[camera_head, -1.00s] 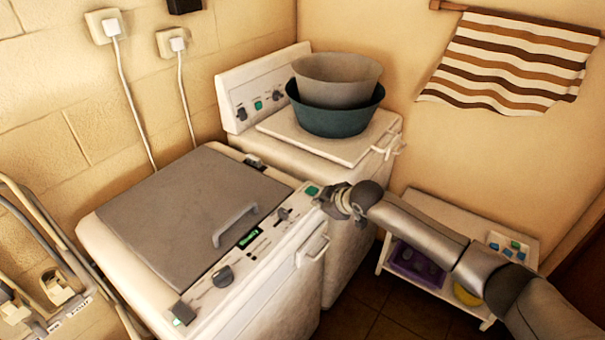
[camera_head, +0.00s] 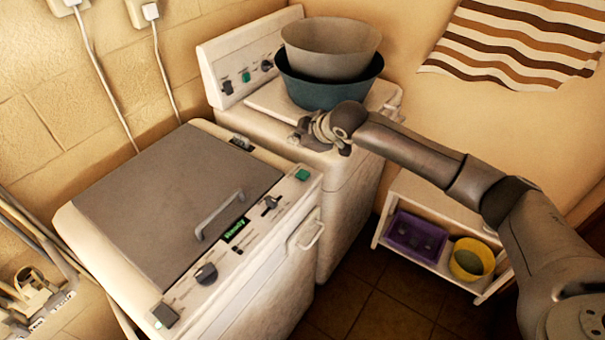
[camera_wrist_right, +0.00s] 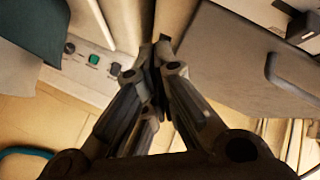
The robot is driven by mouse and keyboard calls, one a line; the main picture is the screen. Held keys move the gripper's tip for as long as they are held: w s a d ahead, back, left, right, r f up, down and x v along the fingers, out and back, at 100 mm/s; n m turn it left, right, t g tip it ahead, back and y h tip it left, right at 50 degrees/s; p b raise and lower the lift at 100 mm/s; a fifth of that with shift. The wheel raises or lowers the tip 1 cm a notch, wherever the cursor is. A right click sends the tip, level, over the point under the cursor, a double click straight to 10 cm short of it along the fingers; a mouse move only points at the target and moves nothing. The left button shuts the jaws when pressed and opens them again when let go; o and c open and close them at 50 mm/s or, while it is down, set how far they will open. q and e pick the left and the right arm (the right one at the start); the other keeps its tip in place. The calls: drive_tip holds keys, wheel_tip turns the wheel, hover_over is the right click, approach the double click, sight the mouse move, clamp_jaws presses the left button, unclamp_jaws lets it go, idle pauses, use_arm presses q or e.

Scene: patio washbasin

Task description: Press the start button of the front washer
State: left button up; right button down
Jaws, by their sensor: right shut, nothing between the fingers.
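The front washer (camera_head: 190,215) is white with a grey lid. Its front panel has a lit green display (camera_head: 235,230) that seems to read "Ready", dark knobs, a green square button (camera_head: 302,174) at the right end, and a dark square button (camera_head: 165,315) with a small green light at the near left end. I cannot tell from labels which is the start button. My right gripper (camera_head: 303,135) is shut and empty, beyond the green button and apart from it, in front of the rear washer. In the right wrist view its fingertips (camera_wrist_right: 161,45) are together. My left gripper is out of view.
The rear washer (camera_head: 225,55) carries a teal basin (camera_head: 325,95) with a grey basin (camera_head: 330,48) in it. A low white shelf (camera_head: 420,205) at the right holds a purple basket (camera_head: 415,238) and a yellow bucket (camera_head: 470,262). A striped towel (camera_head: 510,45) hangs on the wall.

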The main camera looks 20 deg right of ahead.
drive_tip(key=f, duration=0.1)
drive_tip(key=b, duration=0.7)
hover_over(300, 175)
wheel_tip(300, 175, down, 6)
drive_tip(key=shift+r, duration=0.2)
drive_tip(key=shift+f, duration=0.95)
drive_tip(key=shift+f, duration=0.4)
